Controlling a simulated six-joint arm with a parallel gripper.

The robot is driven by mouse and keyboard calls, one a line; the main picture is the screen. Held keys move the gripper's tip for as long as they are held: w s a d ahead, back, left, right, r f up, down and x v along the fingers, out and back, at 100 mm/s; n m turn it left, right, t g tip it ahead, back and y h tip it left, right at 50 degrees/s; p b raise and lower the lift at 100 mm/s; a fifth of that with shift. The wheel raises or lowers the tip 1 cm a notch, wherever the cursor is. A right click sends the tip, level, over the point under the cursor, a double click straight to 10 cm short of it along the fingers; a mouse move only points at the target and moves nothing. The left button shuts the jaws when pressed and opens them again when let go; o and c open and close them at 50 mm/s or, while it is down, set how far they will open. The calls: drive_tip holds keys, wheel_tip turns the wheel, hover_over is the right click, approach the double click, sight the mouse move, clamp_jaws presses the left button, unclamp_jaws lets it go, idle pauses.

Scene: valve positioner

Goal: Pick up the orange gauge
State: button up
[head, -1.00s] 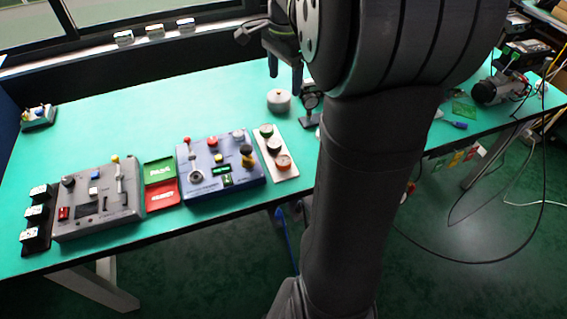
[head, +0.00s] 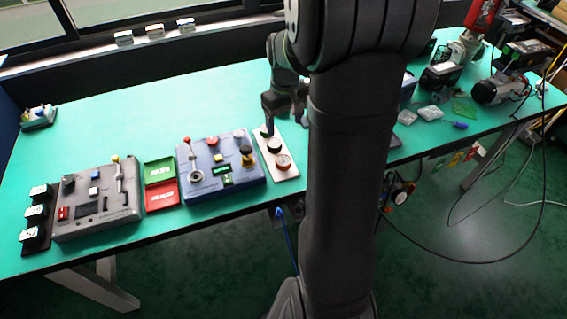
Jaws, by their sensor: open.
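A dark-rimmed gauge (head: 274,145) sits in the middle of the same plate. My gripper (head: 286,123) points down with its fingers apart, over the far end of the plate and behind the orange gauge in the picture. It holds nothing that I can see. It hides the gauge at the far end. Whether a finger touches that one, I cannot tell.
A blue control box (head: 220,178) with levers and knobs stands close left of the plate. Green and red trays (head: 161,184) and a grey control box (head: 97,210) lie further left. My arm covers the bench right of the plate.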

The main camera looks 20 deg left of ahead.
approach(284, 160)
wheel_tip(284, 160, down, 5)
drive_tip(key=shift+d+f, duration=0.1)
drive_tip(key=shift+f, duration=2.65)
drive_tip(key=shift+c, duration=0.2)
drive_tip(key=c, duration=1.1)
